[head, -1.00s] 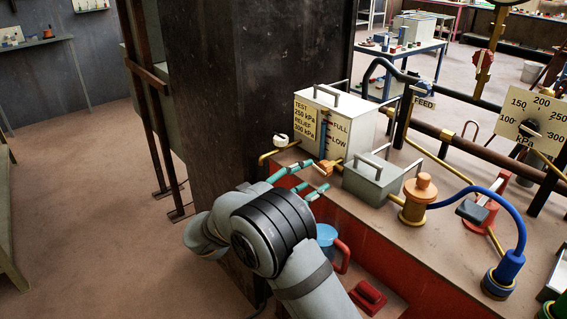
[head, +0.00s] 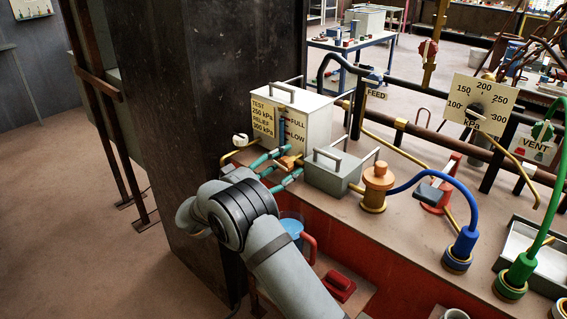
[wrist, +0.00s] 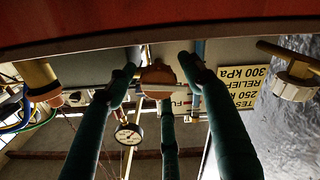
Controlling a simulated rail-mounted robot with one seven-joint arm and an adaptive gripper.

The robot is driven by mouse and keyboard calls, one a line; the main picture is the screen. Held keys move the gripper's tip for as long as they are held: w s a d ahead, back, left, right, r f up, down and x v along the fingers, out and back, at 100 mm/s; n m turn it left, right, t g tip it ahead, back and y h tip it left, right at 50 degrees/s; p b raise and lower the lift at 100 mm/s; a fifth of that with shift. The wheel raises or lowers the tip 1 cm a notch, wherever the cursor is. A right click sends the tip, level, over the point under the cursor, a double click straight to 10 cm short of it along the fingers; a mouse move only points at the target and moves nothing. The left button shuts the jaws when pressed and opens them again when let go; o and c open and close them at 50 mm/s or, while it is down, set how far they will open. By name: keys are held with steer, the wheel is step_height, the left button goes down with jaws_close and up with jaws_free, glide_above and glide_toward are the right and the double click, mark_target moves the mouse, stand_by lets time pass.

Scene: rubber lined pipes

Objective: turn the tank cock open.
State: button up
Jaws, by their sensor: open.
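The tank (head: 305,118) is a white box with a handle, a yellow test and relief plate and a level gauge. A small orange-brass cock (head: 290,161) sits low on its front; it also shows in the wrist view (wrist: 158,78). My gripper (head: 284,164) has teal fingers, open, with the tips on either side of the cock. In the wrist view the fingers flank the cock, with small gaps visible; contact cannot be told. The cock's far side is hidden.
A white-capped brass pipe (head: 240,140) stands left of the tank. A grey lidded box (head: 334,172) is close on the right, then a brass fitting (head: 375,188) with a blue hose. A dark column (head: 190,120) rises behind my arm.

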steer(key=c, duration=0.3)
steer(key=shift+a+r, duration=0.1)
steer(key=c, duration=0.8)
steer(key=shift+c, duration=0.2)
steer(key=shift+a+f+n+b, duration=0.1)
steer(key=shift+f+n+b, duration=0.25)
steer(key=shift+b, duration=0.5)
steer(key=shift+r+n+b, duration=0.3)
steer(key=shift+r+n, duration=0.1)
steer(key=shift+n, duration=0.15)
steer(key=o, duration=1.1)
steer(key=shift+o, duration=0.2)
steer(key=shift+f, duration=0.15)
